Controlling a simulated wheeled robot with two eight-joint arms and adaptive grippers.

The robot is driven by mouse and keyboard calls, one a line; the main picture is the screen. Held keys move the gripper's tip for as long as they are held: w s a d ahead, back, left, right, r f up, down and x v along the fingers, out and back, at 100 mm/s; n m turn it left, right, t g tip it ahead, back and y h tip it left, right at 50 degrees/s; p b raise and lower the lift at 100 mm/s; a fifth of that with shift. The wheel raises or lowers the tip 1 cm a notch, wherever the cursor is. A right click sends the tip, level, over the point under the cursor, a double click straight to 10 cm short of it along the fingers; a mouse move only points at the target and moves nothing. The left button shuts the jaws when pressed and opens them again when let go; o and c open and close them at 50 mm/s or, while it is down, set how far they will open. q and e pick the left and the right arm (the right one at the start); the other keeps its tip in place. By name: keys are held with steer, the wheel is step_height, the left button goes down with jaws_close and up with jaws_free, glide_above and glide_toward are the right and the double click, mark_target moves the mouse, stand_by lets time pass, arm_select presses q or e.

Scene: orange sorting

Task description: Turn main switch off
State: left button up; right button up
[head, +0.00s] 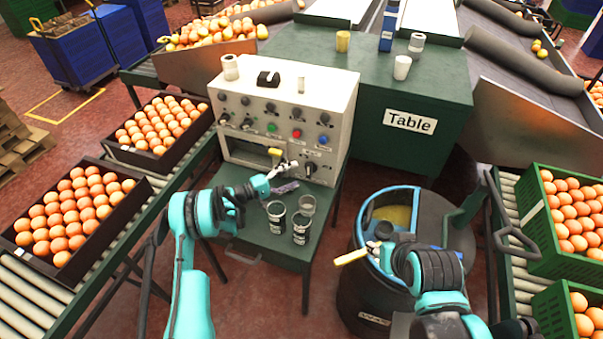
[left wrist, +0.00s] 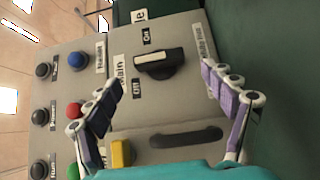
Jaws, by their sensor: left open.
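The main switch is a black rotary knob (left wrist: 160,68) with a pale stripe, on the grey control panel. In the left wrist view, labels "On" and "Off" lie on opposite sides of it, with a "Main" label beside it; I cannot tell which label it points to. In the head view the knob (head: 310,168) is at the panel's lower right. My left gripper (left wrist: 162,78) is open, its purple-padded fingers on either side of the knob with visible gaps. It also shows in the head view (head: 291,175). My right gripper (head: 374,248) is over the drum, beside a yellow piece.
The control box (head: 282,92) carries several coloured buttons and black knobs. A black handle (left wrist: 185,137) is close to the left gripper. Dark cups (head: 276,215) stand on the green stand in front. A dark drum (head: 357,300) is at right; orange trays flank both sides.

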arm_select(q)
steer(key=v, duration=0.8)
step_height(320, 180, up, 11)
steer(key=d+g+y, duration=0.1)
steer(key=d+y, duration=0.2)
steer(key=y, duration=0.1)
steer(key=s+r+m+g+y, duration=0.15)
steer(key=s+r+y, duration=0.25)
steer(key=s+r, duration=0.45)
steer(key=s+a+m+y, duration=0.2)
steer(key=s+a+y, duration=0.2)
steer(key=s, duration=0.9)
steer(key=s+a+m+t+y, duration=0.1)
steer(key=s+a+y, duration=0.3)
steer(key=s, duration=0.9)
steer(key=shift+s+r+m, duration=0.2)
steer(key=shift+m, duration=0.35)
